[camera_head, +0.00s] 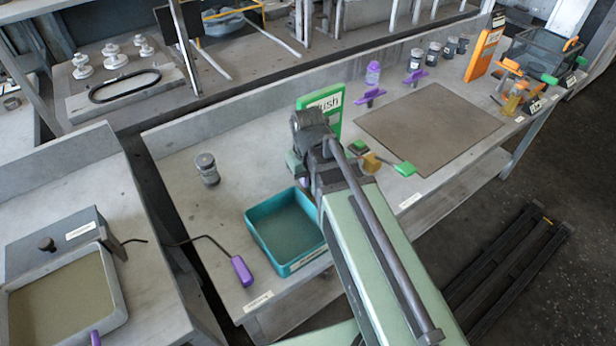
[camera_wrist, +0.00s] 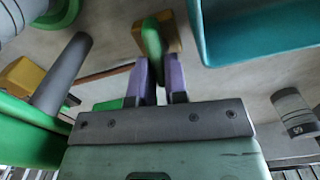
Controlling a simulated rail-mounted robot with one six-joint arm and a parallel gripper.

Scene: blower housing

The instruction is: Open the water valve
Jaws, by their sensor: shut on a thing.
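In the wrist view, my gripper (camera_wrist: 157,75) has its two purple fingers closed around a green lever (camera_wrist: 152,38). The lever sits against a brass-coloured block (camera_wrist: 172,30), which looks like the valve body. In the head view, my wrist and arm cover this place, so the fingers and held lever cannot be made out there. A brass-coloured fitting (camera_head: 371,162) with a green handle (camera_head: 404,168) shows just right of my wrist. I cannot tell which way the held lever is turned relative to the valve's flow.
A green sign panel (camera_head: 325,104) stands close behind my wrist. A teal tray (camera_head: 255,218) lies left of my arm, with a grey can (camera_head: 207,169) farther left. In the wrist view, a grey pipe (camera_wrist: 62,72) and yellow block (camera_wrist: 24,78) are close on the left. A brown mat (camera_head: 430,125) lies to the right.

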